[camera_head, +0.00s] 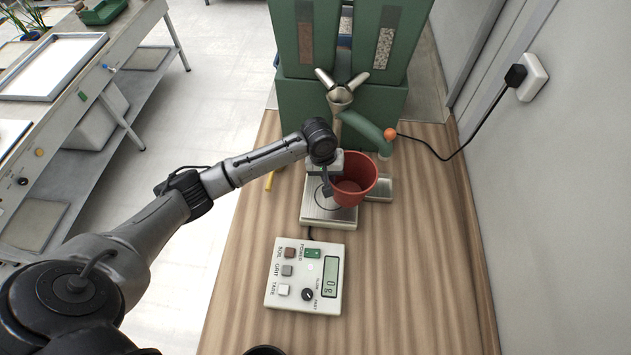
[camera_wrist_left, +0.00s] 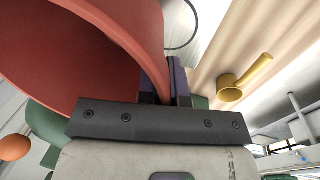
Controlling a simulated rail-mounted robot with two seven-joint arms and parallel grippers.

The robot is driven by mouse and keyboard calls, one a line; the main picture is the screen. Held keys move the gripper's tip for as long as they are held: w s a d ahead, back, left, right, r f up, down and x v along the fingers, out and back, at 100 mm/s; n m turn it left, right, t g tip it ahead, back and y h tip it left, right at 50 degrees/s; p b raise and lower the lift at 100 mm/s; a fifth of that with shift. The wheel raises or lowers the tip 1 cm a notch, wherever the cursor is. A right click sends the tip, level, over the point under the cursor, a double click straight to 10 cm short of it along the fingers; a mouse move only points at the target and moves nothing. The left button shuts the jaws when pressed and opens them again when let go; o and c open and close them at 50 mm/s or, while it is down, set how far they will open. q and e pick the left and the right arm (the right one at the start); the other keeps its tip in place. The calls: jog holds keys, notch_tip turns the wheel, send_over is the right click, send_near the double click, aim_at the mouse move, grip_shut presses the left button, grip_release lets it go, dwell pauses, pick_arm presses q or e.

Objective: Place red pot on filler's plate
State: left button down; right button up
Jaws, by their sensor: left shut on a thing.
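The red pot (camera_head: 360,177) is held upright by my left gripper (camera_head: 331,180), which is shut on the left side of its rim. The pot is over the right part of the filler's silver plate (camera_head: 315,213), below the metal spout; I cannot tell whether its base touches the plate. In the left wrist view the red pot (camera_wrist_left: 110,40) fills the upper left, with its wall between the fingers (camera_wrist_left: 166,85). My right gripper is not in view.
The green filler (camera_head: 340,105) with two hoppers stands behind the plate. A control box (camera_head: 304,276) with a display sits in front. A yellow scoop (camera_wrist_left: 240,85) lies on the wooden table to the left.

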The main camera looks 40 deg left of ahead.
pick_arm(q)
jog(key=shift+s+a+f+b, duration=0.1)
jog(key=shift+a+f+b, duration=0.05)
jog(key=shift+a+f, duration=1)
jog(key=shift+s+a+f+b, duration=0.1)
jog(key=shift+a+f+b, duration=0.1)
jog(key=shift+a+f, duration=0.85)
jog(key=shift+s+a+f+b, duration=0.15)
jog(key=shift+a+f, duration=0.6)
jog(key=shift+f, duration=0.75)
jog(key=shift+w, duration=0.1)
jog(key=shift+f, duration=0.2)
jog(key=c, duration=1.3)
grip_release()
